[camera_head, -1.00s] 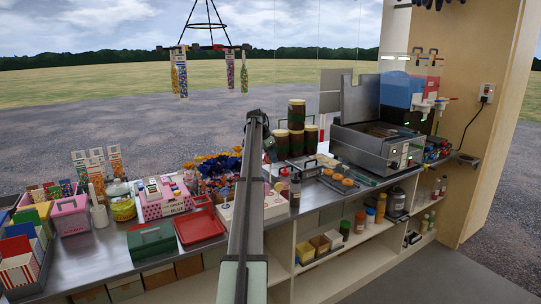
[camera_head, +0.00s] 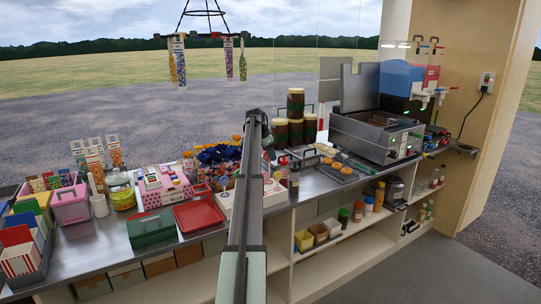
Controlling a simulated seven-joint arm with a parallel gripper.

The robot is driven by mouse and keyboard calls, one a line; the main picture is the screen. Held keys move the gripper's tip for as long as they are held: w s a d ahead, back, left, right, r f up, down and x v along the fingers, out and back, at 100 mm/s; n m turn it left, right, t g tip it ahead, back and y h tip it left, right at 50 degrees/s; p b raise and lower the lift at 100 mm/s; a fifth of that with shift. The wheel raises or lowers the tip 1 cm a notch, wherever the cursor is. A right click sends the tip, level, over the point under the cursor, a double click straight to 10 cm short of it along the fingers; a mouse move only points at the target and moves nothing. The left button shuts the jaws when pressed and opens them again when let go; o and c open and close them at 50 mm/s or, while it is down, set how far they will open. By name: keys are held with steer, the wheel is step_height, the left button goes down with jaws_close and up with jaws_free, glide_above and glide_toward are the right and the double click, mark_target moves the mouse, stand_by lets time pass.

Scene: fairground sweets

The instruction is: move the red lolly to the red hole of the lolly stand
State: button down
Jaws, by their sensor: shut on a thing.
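My arm reaches away from the camera over the counter, and my gripper (camera_head: 268,150) is at its far end, small and dark, mostly behind the arm. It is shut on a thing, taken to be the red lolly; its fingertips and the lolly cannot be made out. A pale low box with small coloured marks, which looks like the lolly stand (camera_head: 275,193), lies on the counter below the gripper. The arm covers its middle, and I cannot make out the red hole. A small red round thing (camera_head: 283,160) shows just right of the gripper.
Dark jars (camera_head: 295,103) are stacked behind and right of the gripper. A bunch of blue and orange items (camera_head: 218,156) stands to the left. A red tray (camera_head: 198,215) and a green box (camera_head: 151,227) lie at the front left. A metal fryer (camera_head: 375,133) stands to the right.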

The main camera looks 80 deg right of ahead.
mark_target(270, 161)
steer(key=shift+f, duration=0.1)
stand_by(0.3)
steer(key=shift+f, duration=1.8)
stand_by(0.7)
steer(key=shift+f, duration=1)
steer(key=c, duration=0.9)
jaws_free()
